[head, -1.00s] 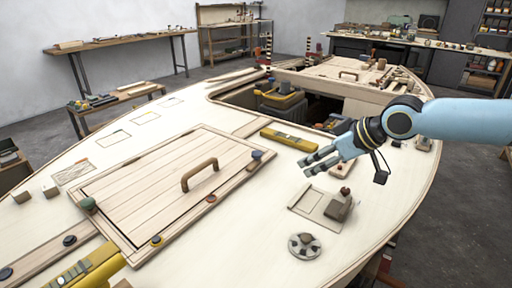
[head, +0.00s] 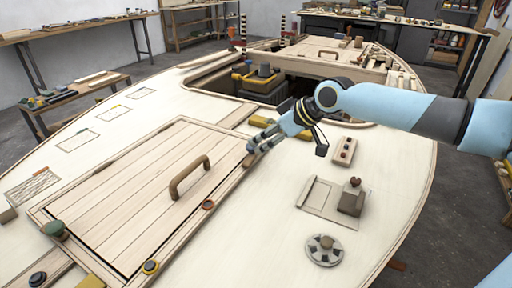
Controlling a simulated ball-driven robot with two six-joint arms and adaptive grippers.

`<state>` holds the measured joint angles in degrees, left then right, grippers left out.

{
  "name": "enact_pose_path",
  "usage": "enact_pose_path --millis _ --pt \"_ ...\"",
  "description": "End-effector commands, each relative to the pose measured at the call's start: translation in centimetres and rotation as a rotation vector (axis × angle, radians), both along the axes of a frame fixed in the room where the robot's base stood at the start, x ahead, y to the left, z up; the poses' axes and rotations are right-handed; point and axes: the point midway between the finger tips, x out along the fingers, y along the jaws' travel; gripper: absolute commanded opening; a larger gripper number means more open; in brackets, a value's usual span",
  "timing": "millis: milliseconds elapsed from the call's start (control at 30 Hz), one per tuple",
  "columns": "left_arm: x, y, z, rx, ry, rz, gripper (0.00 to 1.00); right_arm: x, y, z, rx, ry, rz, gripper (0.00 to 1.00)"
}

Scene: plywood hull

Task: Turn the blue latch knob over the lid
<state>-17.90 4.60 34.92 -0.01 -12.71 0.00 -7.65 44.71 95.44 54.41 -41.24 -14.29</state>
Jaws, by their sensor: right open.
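The wooden lid (head: 125,200) with its brown arched handle (head: 189,178) lies on the pale plywood deck. My right gripper (head: 262,139) is open at the lid's far right corner, its fingers pointing left and down. The blue latch knob at that corner is hidden, or nearly so, by my fingers; I cannot tell whether they touch it. My left gripper is out of view.
Right of the lid are a plate with a brown block (head: 351,199), a round grey disc with holes (head: 324,250) and a small panel with red buttons (head: 344,150). An open hatch (head: 290,88) lies behind my gripper. The deck between lid and plate is clear.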

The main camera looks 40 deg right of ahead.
Motion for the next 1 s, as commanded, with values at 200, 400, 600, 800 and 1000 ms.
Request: enact_pose_path --millis 200,400,600,800,1000 --pt "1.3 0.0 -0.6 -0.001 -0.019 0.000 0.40 2.2 0.6 -2.3 0.002 0.001 -0.001 0.55" --pt "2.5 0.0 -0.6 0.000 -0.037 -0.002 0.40 2.7 0.7 -2.8 -0.001 0.002 0.002 0.55" --pt "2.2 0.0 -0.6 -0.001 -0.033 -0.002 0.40 2.7 0.7 -2.8 -0.001 0.002 0.002 0.54" --pt "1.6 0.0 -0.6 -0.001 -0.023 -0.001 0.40 2.7 0.7 -2.8 -0.001 0.002 0.002 0.28" --pt "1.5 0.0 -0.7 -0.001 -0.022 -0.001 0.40 2.7 0.7 -2.8 -0.001 0.002 0.002 0.01"
